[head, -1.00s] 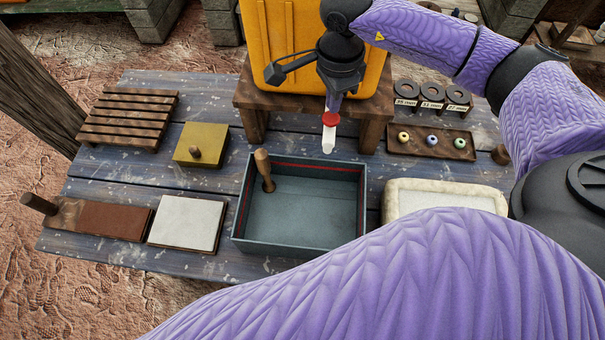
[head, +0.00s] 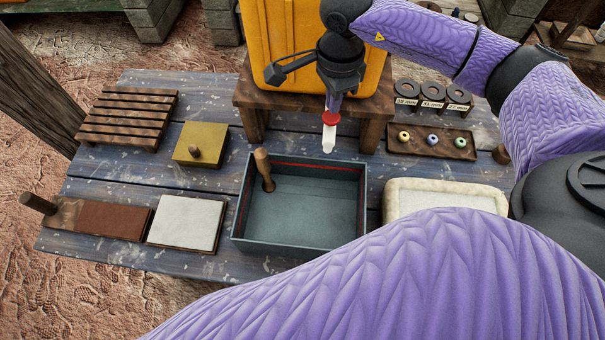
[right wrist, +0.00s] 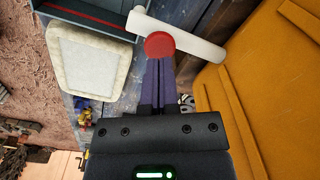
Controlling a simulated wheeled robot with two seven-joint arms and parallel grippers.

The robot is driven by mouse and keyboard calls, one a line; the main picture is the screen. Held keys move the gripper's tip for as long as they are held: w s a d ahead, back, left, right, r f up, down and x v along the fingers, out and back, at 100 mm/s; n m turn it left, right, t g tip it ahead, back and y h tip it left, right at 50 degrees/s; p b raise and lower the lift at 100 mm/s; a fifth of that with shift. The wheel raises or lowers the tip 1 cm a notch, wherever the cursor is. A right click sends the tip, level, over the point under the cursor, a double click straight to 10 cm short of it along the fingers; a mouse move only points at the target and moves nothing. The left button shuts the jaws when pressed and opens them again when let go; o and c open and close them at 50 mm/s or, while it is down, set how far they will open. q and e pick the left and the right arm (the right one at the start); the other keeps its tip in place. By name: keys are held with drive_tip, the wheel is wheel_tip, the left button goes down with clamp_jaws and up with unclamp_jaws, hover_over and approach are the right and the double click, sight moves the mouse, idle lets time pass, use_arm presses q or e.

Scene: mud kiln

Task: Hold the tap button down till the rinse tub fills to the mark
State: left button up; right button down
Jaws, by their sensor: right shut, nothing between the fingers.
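The rinse tub (head: 300,241) is a grey open box in the middle of the table, with a red mark line (head: 318,166) along its inner walls. A wooden handle (head: 264,168) stands tilted in it. The water level is hard to make out. The white tap (head: 329,139) with its red button (head: 331,117) juts out over the tub's back edge. My right gripper (head: 334,104) points down, shut and empty, its tips at the button. In the right wrist view the closed fingers (right wrist: 158,63) meet the red button (right wrist: 159,45). My left gripper is out of view.
The yellow tank (head: 276,40) stands on a wooden stand (head: 252,103) behind the tub. A slatted rack (head: 125,117), a brass-coloured block (head: 190,136), brown and white boards lie left. A pale padded tray (head: 440,198) and a bead board (head: 402,152) lie right.

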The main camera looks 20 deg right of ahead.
sight(332, 116)
drive_tip(key=shift+f+b, duration=0.55)
drive_tip(key=shift+f, duration=0.2)
drive_tip(key=shift+f+b, duration=0.65)
drive_tip(key=shift+f, duration=0.1)
idle(0.5)
idle(1.4)
idle(1.4)
